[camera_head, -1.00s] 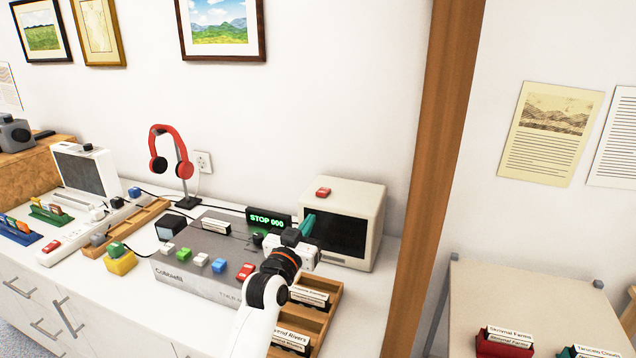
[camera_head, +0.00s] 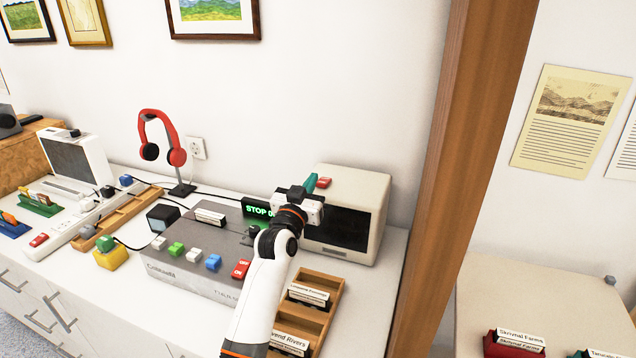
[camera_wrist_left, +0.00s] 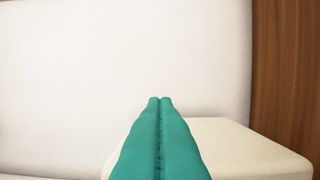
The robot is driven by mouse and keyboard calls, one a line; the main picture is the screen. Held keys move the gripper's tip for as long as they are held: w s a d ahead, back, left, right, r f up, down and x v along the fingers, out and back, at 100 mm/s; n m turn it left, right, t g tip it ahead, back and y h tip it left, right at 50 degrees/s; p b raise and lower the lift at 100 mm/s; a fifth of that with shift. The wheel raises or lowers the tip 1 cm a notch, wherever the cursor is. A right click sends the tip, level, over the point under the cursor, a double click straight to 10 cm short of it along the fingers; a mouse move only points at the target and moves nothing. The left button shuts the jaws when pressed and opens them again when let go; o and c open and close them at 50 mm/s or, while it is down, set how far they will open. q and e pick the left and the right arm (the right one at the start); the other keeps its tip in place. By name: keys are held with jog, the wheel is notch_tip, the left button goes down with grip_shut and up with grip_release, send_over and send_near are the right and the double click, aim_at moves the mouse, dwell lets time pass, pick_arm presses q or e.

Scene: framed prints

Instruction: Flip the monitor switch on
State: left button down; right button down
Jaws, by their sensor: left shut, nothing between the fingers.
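The monitor (camera_head: 355,205) is a cream box with a dark screen, standing at the right end of the white counter. Its red switch (camera_head: 324,182) sits on the top face, near the left side. My left gripper (camera_head: 311,182) has teal fingers, shut and empty, just left of the red switch in the head view. I cannot tell whether they touch it. In the left wrist view the shut fingertips (camera_wrist_left: 160,100) point toward the wall over the monitor's top (camera_wrist_left: 235,145). The switch does not show there. My right gripper is not in view.
A grey console (camera_head: 200,250) with coloured buttons and a red switch is left of my arm. A wooden tray (camera_head: 325,310) with labelled cards lies in front of the monitor. Red headphones (camera_head: 163,140) hang on a stand. A wooden post (camera_head: 470,170) rises right of the monitor.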

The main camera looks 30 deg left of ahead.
aim_at(318, 192)
pick_arm(q)
jog(key=x, duration=0.6)
jog(key=shift+a+r, duration=0.1)
jog(key=f, duration=0.3)
jog(key=shift+s, duration=0.35)
jog(key=shift+s+f, duration=0.15)
jog(key=shift+f, duration=0.45)
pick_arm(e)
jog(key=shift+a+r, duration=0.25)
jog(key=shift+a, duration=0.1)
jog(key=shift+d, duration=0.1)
